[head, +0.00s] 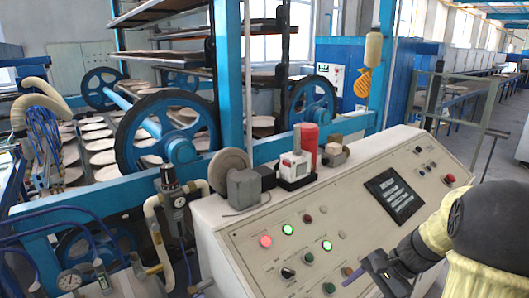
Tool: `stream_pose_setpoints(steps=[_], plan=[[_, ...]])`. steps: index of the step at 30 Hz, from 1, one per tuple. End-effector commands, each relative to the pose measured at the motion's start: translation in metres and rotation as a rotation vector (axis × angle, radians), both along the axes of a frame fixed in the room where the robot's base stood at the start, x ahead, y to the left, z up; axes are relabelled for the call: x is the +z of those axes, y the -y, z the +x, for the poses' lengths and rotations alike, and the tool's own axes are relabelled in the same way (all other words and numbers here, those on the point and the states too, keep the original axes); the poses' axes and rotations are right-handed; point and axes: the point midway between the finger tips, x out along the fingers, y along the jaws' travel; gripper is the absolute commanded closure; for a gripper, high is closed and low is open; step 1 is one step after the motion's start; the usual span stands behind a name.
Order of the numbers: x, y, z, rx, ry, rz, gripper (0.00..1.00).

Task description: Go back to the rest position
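My arm comes in from the right edge, with a dark joint and pale yellow sleeves. My gripper (357,274) is dark and small in the head view, in front of the lower right of the control panel (318,222). A thin purplish tip shows at its left end. I cannot tell whether the fingers are open or shut, or whether they touch the panel. I see nothing clearly held. The panel has lit red and green buttons, a black knob (287,273) and a dark screen (394,195). My arm hides its lower right part.
A red and white device (295,165) and a grey motor box (244,188) stand along the panel's top edge. Behind are a blue frame with large wheels (167,143) and many round plates. Hoses and gauges (70,280) fill the lower left. A grey railing (450,120) stands at the right.

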Motion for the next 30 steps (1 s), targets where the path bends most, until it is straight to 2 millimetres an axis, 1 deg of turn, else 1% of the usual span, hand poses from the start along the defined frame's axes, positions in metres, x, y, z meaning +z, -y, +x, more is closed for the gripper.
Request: stream_pose_setpoints(steps=[1, 3, 9, 12, 16, 18, 21, 30], plan=[[0.000, -0.015, -0.009, 0.070, 0.004, -0.068, 0.42], [-0.005, -0.029, -0.024, 0.174, 0.018, -0.176, 0.42], [-0.011, -0.060, -0.058, 0.489, 0.130, -0.456, 0.42], [-0.010, -0.073, -0.071, 0.655, 0.222, -0.573, 0.42], [-0.007, -0.088, -0.082, 0.824, 0.337, -0.672, 0.42], [-0.006, -0.092, -0.085, 0.876, 0.378, -0.700, 0.42], [-0.006, -0.095, -0.086, 0.905, 0.401, -0.715, 0.42], [-0.007, -0.094, -0.086, 0.901, 0.399, -0.714, 0.42]])
